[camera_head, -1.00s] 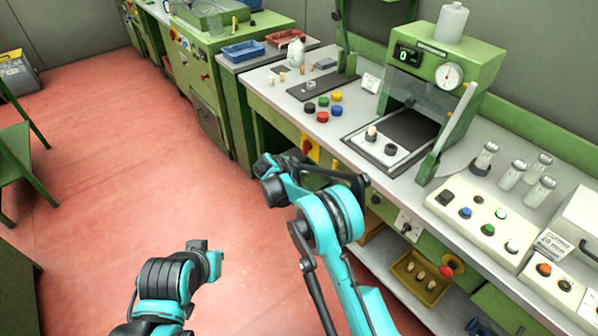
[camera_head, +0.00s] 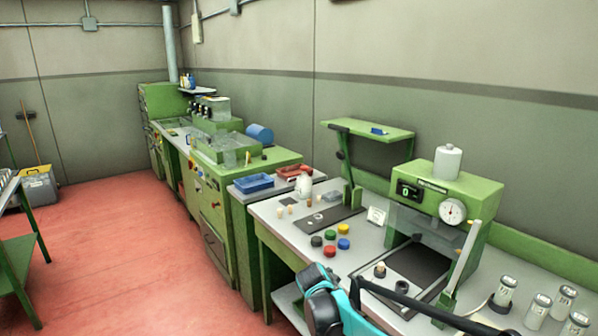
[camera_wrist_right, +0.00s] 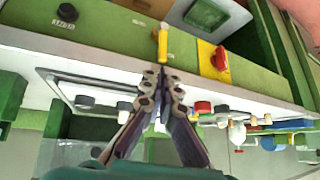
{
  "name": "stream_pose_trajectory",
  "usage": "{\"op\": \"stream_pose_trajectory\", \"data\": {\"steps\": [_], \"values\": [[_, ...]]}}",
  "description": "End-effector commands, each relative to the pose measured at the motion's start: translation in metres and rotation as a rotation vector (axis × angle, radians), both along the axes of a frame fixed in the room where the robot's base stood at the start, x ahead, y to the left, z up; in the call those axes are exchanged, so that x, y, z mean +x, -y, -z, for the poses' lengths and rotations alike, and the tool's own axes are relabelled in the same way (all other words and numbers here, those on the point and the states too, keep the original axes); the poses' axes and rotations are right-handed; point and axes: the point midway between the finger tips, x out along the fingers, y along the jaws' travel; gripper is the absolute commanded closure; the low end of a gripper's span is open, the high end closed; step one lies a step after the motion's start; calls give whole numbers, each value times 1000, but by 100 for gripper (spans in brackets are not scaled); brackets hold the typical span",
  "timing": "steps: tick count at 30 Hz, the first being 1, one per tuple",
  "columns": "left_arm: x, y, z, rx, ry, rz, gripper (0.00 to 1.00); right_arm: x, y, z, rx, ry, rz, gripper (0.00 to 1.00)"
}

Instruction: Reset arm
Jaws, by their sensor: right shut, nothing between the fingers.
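My right gripper (camera_wrist_right: 162,76) shows in the right wrist view with its two fingers together and nothing between them. It is near the green bench front, apart from the bench items. In the head view only part of my teal and black right arm shows at the bottom, in front of the bench; its fingers are not distinguishable there. My left arm and gripper are out of view. A pale cork (camera_head: 380,267) stands on the plate of the green press (camera_head: 450,187). Small corks (camera_head: 291,209) stand at the bench's far left.
The grey bench top (camera_head: 283,232) carries red, green, blue, yellow and black round pieces (camera_head: 330,251). Glass jars (camera_head: 505,292) stand at the right. Blue (camera_head: 254,182) and red (camera_head: 293,171) trays lie beyond. The red floor (camera_head: 120,260) at the left is open.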

Motion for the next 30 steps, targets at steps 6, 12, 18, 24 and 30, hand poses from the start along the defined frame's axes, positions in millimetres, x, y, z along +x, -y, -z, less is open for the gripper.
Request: {"op": "stream_pose_trajectory", "data": {"steps": [6, 12, 18, 24, 30], "values": [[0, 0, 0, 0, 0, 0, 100, -87, 36, -51, -6, -64, -167, 100], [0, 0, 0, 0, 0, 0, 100, -173, 57, -70, -17, -95, -326, 100], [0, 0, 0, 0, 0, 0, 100, -256, 68, -65, -37, -96, -483, 100], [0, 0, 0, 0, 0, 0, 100, -316, 69, -44, -64, -80, -605, 100], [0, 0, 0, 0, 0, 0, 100, -338, 68, -32, -80, -71, -659, 100]]}}
